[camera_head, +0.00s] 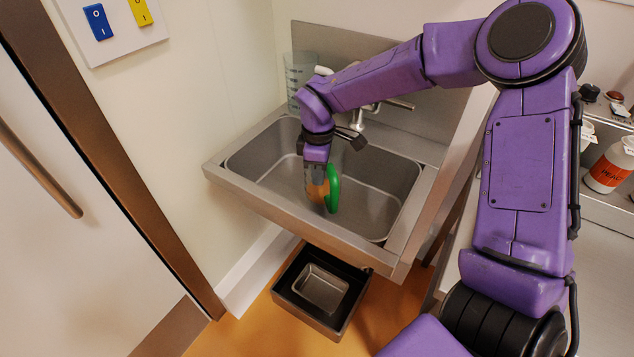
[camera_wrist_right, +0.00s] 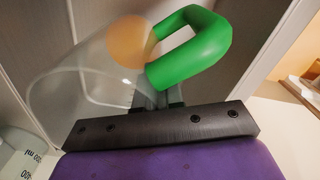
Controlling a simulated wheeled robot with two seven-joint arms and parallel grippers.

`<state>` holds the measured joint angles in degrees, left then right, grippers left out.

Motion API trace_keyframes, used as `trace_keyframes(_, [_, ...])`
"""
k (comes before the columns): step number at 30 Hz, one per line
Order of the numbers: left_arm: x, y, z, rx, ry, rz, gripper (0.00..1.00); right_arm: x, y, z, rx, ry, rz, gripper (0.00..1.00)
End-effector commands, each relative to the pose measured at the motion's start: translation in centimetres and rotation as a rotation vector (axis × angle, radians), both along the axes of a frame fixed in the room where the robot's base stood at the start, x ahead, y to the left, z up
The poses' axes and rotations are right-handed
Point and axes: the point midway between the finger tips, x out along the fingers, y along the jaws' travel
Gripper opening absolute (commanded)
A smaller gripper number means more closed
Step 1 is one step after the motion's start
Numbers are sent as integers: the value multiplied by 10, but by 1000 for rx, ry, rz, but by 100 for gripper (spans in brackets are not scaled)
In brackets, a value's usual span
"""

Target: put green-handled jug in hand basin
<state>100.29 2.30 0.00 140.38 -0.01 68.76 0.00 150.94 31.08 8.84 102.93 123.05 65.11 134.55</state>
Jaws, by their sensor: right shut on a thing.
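The green-handled jug shows its green handle (camera_head: 333,188) and an orange patch at my right gripper (camera_head: 317,172) in the head view. In the right wrist view, its clear body (camera_wrist_right: 80,75) lies left of the green handle (camera_wrist_right: 195,50). My right gripper is shut on the jug, near the handle's lower end. The steel hand basin (camera_head: 262,165) is mounted at the wall, and in the head view the gripper and jug appear over or within its bowl. I cannot tell whether the jug touches the bottom. My left gripper is out of view.
A clear graduated beaker (camera_head: 299,75) stands at the basin's back left corner. The tap (camera_head: 358,120) is behind my right wrist. A black tray (camera_head: 345,320) with a small metal pan (camera_head: 320,288) sits below. A labelled bottle (camera_head: 608,168) stands on a shelf at right.

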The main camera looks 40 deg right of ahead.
Motion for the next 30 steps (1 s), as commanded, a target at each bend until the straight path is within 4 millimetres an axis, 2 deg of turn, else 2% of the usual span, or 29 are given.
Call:
trace_keyframes(3, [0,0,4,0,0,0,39,8,-1,-12,-1,4,0,0])
trace_keyframes(9, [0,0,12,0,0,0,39,7,0,-38,-1,-1,0,0])
trace_keyframes(20, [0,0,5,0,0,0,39,7,0,-44,0,-1,0,0])
trace_keyframes(21, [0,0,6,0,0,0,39,7,0,-43,0,-1,0,14])
trace_keyframes(23, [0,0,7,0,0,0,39,7,-1,-43,-1,-1,0,33])
trace_keyframes(30, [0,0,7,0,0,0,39,7,-1,-43,-1,-1,0,33])
